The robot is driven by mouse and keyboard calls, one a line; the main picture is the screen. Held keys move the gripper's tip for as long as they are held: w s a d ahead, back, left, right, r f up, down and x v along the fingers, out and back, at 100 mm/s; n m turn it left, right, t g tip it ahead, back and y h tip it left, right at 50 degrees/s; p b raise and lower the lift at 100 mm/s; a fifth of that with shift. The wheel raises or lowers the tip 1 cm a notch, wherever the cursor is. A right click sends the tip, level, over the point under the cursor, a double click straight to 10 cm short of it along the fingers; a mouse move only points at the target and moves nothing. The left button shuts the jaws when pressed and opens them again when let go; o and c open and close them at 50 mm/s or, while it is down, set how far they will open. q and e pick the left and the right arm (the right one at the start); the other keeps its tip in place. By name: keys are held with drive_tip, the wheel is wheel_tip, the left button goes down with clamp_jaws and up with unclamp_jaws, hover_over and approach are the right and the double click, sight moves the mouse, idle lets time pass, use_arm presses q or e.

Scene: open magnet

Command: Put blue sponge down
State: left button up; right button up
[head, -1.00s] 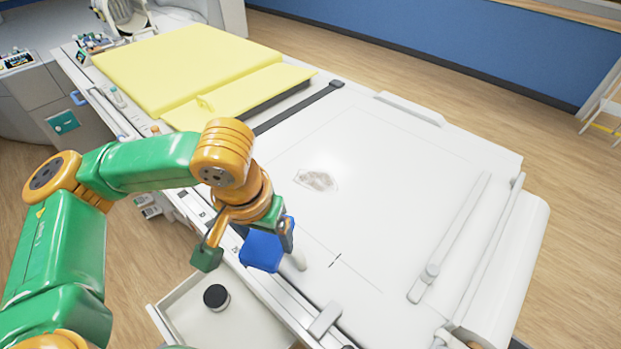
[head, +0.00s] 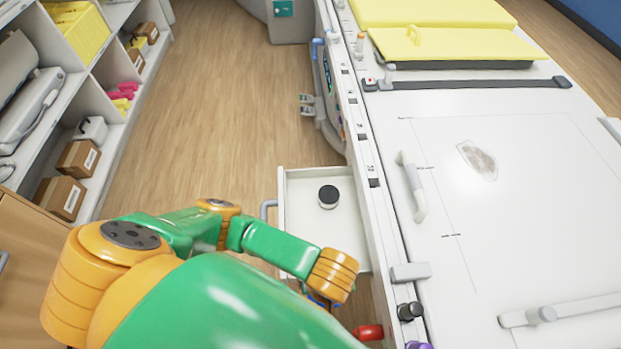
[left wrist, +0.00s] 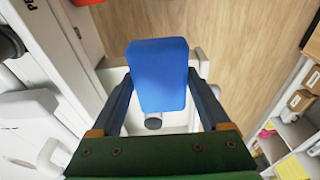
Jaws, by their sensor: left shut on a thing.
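The blue sponge (left wrist: 158,72) is clamped between the two fingers of my left gripper (left wrist: 160,85) in the left wrist view. In the head view my orange wrist hides nearly all of the gripper and sponge; only a sliver of blue shows beneath it. The wrist is over the near end of the open white drawer (head: 305,235). From these views I cannot tell the sponge's height above the drawer or floor. My right gripper is not in view.
A black-lidded round jar (head: 328,197) stands in the drawer, with bare floor around it. The white table (head: 520,230) on the right has a brownish smudge (head: 478,160) and a yellow pad (head: 450,45). Shelves with boxes (head: 78,160) stand at the left.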

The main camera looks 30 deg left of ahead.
use_arm(q)
drive_tip(key=w+f+b, duration=0.1)
drive_tip(key=b, duration=0.1)
drive_tip(key=w+a+f+b, duration=0.1)
drive_tip(key=w+f+b, duration=0.1)
drive_tip(key=shift+w+f, duration=0.15)
drive_tip(key=w+a+f+b, duration=0.1)
drive_tip(key=w+f+b, duration=0.15)
drive_tip(key=w, duration=0.35)
drive_tip(key=b, duration=0.1)
hover_over(333, 243)
drive_tip(key=s, duration=0.1)
drive_tip(key=f, duration=0.4)
drive_tip(key=shift+d, duration=0.25)
drive_tip(key=f, duration=0.2)
drive_tip(key=f+b, duration=0.1)
drive_tip(key=shift+w+a, duration=0.1)
drive_tip(key=shift+w, duration=0.15)
drive_tip(key=shift+w+f, duration=0.1)
drive_tip(key=shift+f, duration=0.2)
drive_tip(key=o, duration=1.3)
